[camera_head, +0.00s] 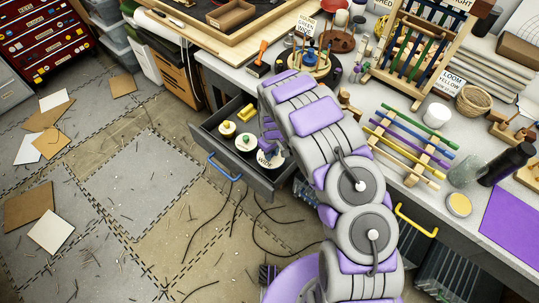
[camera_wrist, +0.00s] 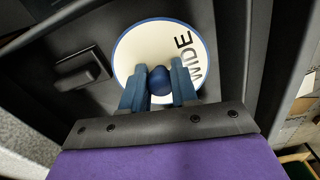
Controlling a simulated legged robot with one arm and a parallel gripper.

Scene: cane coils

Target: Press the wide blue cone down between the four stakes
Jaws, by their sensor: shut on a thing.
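The wide blue cone shows its round cream top with a blue rim and the word WIDE (camera_wrist: 143,45) in the wrist view. Its dark blue knob sits between the two blue fingers of my gripper (camera_wrist: 159,82), which is shut on it. In the head view the cone's top (camera_head: 277,161) is at the right end of the open drawer, partly hidden by my gripper (camera_head: 270,139) and arm. Its underside is hidden. A round wooden base with upright stakes (camera_head: 311,62) stands on the bench behind my arm; the stakes are too small to count surely.
The open grey drawer (camera_head: 207,137) also holds two smaller cream-topped pieces, one with a yellow knob (camera_head: 228,128) and one with a green knob (camera_head: 244,139). An orange-handled tool (camera_head: 260,60) and a loom rack (camera_head: 408,55) stand on the bench. Dark strands (camera_head: 235,215) lie on the floor.

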